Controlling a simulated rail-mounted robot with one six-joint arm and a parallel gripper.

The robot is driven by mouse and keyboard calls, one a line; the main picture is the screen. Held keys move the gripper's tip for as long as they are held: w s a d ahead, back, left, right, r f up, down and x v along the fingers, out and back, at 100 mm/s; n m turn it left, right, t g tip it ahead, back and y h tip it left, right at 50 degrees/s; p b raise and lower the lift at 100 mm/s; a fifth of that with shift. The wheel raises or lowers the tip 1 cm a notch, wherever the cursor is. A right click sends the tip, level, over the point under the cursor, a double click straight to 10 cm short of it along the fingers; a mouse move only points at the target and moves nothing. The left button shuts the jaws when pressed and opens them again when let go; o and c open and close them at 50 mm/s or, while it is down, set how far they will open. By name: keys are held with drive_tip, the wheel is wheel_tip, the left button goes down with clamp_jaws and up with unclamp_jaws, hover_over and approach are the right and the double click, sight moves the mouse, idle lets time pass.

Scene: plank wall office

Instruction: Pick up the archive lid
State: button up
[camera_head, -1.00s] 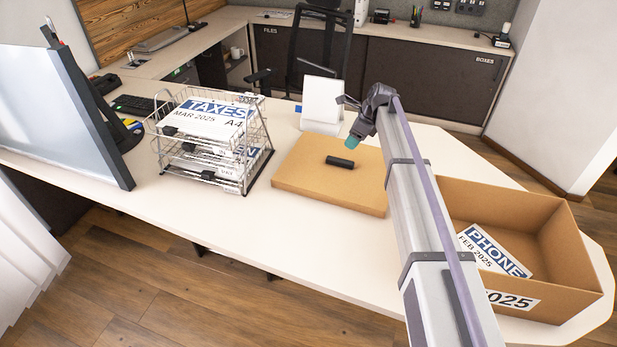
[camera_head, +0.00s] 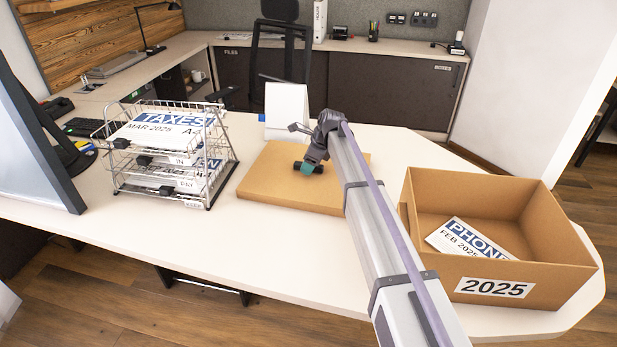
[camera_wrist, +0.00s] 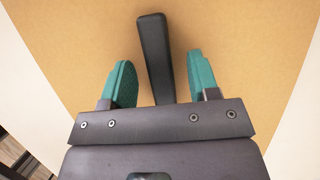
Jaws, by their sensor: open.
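The archive lid (camera_head: 268,188) is a flat tan cardboard panel lying on the white desk, left of the box. It has a dark bar handle on its top, which shows clearly in the wrist view (camera_wrist: 155,58). My gripper (camera_head: 309,169) is over the lid at the handle. In the wrist view my gripper (camera_wrist: 160,80) has its two teal fingers apart, one on each side of the handle, with gaps between them and it. I cannot tell how far the fingertips are above the lid. My gripper hides part of the handle in the head view.
An open cardboard box (camera_head: 540,287) marked 2025 stands at the right with a PHONE paper (camera_head: 470,240) inside. A wire tray rack (camera_head: 208,200) with TAXES papers stands left of the lid. A white stand-up card (camera_head: 287,112) is just behind the lid. The desk front (camera_head: 215,245) is clear.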

drive_tip(key=shift+f, duration=0.15)
clamp_jaws()
idle(0.6)
